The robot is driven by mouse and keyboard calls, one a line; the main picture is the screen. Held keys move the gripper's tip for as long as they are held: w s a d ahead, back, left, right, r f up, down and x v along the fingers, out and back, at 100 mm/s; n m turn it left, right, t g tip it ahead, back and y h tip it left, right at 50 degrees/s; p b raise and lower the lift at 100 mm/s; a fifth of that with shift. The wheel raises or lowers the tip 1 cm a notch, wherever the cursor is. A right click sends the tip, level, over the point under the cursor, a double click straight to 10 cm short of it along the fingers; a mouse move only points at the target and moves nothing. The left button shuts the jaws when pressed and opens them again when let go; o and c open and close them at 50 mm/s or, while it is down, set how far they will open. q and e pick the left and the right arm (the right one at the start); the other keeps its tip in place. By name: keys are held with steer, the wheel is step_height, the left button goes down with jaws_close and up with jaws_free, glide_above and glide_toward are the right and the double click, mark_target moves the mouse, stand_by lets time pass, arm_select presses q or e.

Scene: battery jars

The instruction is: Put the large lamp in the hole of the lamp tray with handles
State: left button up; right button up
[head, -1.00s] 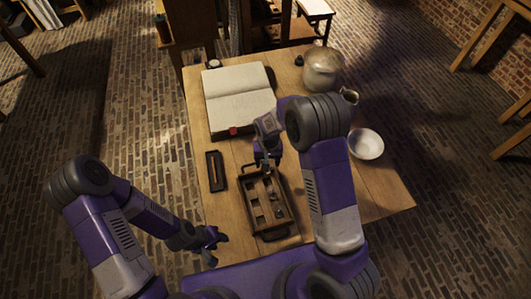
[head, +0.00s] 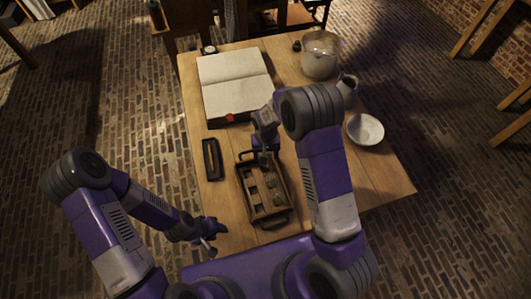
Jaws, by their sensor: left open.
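The wooden tray with handles (head: 284,203) lies on the near part of the table, with a handle at its far and near ends. Small dark and greyish shapes show inside it, too small to tell apart. I cannot make out the large lamp for certain. My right gripper (head: 264,150) points down over the tray's far end; its fingertips are small and dark, and whether it holds anything is unclear. My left gripper (head: 211,246) is open at the table's near left edge, apart from the tray. A small pale shape shows by its fingers, too small to identify.
An open book (head: 234,82) lies beyond the tray. A narrow dark case (head: 212,160) lies left of the tray. A white bowl (head: 365,129), a large pot (head: 320,55) and a small jug (head: 347,85) stand on the right. The table (head: 385,180) is clear at its near right.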

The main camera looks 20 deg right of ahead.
mark_target(221, 236)
arm_select(q)
steer(key=shift+f+b, duration=1.25)
arm_select(e)
steer(key=shift+f, duration=1.45)
arm_select(q)
steer(key=shift+s+f, duration=0.1)
steer(key=shift+f, duration=0.1)
arm_select(e)
steer(key=shift+s+f, duration=0.15)
arm_select(q)
steer(key=shift+a+f+b, duration=0.1)
steer(key=shift+f+b, duration=0.15)
steer(key=shift+b, duration=0.3)
arm_select(e)
steer(key=shift+f, duration=0.25)
steer(key=o, duration=1.3)
steer(key=shift+c, duration=0.2)
steer(key=shift+r, duration=0.1)
arm_select(q)
steer(key=shift+r+p, duration=0.35)
steer(key=shift+p, duration=0.15)
arm_select(e)
steer(key=shift+r, duration=0.55)
arm_select(q)
step_height(221, 236, up, 5)
steer(key=p, duration=0.5)
arm_select(e)
step_height(221, 236, up, 7)
steer(key=shift+r, duration=0.1)
